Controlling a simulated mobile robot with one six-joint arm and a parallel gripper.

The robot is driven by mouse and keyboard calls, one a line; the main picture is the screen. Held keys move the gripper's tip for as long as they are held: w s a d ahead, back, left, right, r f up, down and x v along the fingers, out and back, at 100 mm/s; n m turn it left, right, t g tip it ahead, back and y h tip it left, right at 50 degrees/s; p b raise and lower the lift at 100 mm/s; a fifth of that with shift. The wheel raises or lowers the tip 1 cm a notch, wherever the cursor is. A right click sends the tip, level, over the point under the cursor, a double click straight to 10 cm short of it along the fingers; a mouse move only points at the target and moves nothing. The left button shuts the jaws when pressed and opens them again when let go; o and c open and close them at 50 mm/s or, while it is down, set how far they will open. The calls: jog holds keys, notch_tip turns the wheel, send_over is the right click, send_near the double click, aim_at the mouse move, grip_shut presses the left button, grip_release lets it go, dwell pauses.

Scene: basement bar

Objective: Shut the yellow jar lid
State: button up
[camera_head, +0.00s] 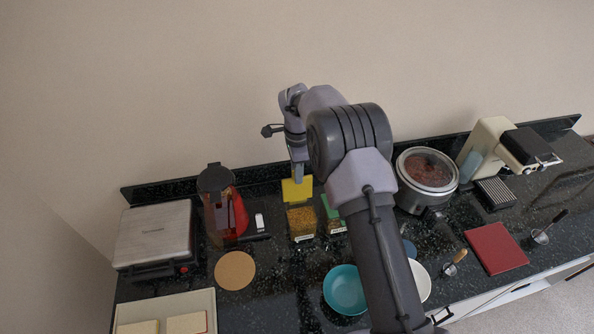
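The yellow jar lid (297,191) shows as a yellow panel at the top back of a clear jar (302,224) with golden-brown contents. It looks tilted up on its rear side, with the contents visible in front and below, so it appears open. My gripper (299,173) points down just above and behind the upper edge of the lid. Its fingers overlap that edge in the picture; I cannot tell whether they touch it. The fingers are seen end-on and their gap is hidden. A second jar with a green lid (328,207) stands close on the right, partly behind my arm.
A round cooker (427,172) stands right of my arm. A teal bowl (345,289) and a cork mat (235,270) lie in front. A wall rises behind the dark counter.

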grip_shut()
jog(key=shift+w+r, duration=0.1)
dwell(1.2)
